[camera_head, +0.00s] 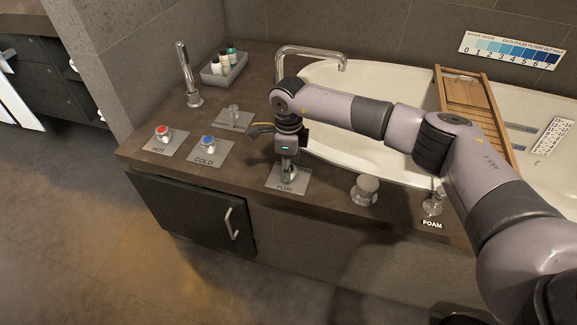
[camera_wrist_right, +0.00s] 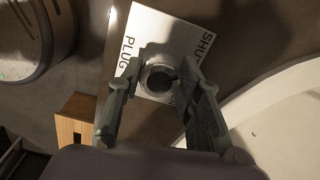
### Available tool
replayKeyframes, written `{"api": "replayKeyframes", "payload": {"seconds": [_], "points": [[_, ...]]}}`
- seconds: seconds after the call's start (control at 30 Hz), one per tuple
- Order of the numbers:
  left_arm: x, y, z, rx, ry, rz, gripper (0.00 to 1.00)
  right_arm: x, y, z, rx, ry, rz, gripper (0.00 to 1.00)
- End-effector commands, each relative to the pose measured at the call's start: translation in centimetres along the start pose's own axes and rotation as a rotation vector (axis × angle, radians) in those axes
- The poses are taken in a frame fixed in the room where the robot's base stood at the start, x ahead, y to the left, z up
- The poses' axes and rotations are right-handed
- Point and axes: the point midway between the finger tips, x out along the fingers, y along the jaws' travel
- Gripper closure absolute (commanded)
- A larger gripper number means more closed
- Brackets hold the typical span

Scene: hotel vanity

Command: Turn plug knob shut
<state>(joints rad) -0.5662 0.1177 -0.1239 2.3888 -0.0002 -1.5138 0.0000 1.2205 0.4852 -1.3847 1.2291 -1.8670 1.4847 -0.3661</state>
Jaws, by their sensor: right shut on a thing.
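The plug knob (camera_wrist_right: 158,80) is a round metal knob on a pale square plate (camera_wrist_right: 172,22), lettered PLUG and SHUT in the wrist view. In the head view the plate (camera_head: 287,186) lies near the front edge of the vanity top, and my gripper mostly hides the knob. My right gripper (camera_head: 288,172) points down over the plate. In the wrist view its two fingers (camera_wrist_right: 160,72) stand on either side of the knob, shut on it. The knob's pointing direction is unclear. My left gripper is in neither view.
The red HOT knob (camera_head: 162,134) and blue COLD knob (camera_head: 207,144) stand to the left. A clear knob (camera_head: 365,190) and the FOAM knob (camera_head: 433,204) stand to the right. A spout (camera_head: 312,52) and the bathtub (camera_head: 390,85) lie behind. A bottle tray (camera_head: 224,70) sits further back.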

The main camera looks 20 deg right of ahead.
Motion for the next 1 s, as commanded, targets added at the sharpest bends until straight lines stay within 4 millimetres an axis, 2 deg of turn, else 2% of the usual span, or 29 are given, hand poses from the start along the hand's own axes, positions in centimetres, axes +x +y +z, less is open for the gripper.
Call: {"api": "replayKeyframes", "payload": {"seconds": [0.4, 0.43, 0.7, 1.0], "points": [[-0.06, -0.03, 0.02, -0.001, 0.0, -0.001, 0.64, -0.07, -0.05, 0.02, -0.008, -0.001, -0.002, 0.95], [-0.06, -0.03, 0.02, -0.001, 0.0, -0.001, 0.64, -0.07, -0.05, 0.02, -0.008, -0.001, -0.002, 0.66], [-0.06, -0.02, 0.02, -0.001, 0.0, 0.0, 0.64, -0.04, -0.03, 0.01, -0.007, 0.0, -0.001, 0.48], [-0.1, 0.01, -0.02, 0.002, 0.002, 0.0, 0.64, -0.1, -0.02, 0.01, -0.007, 0.0, -0.001, 0.47]]}}
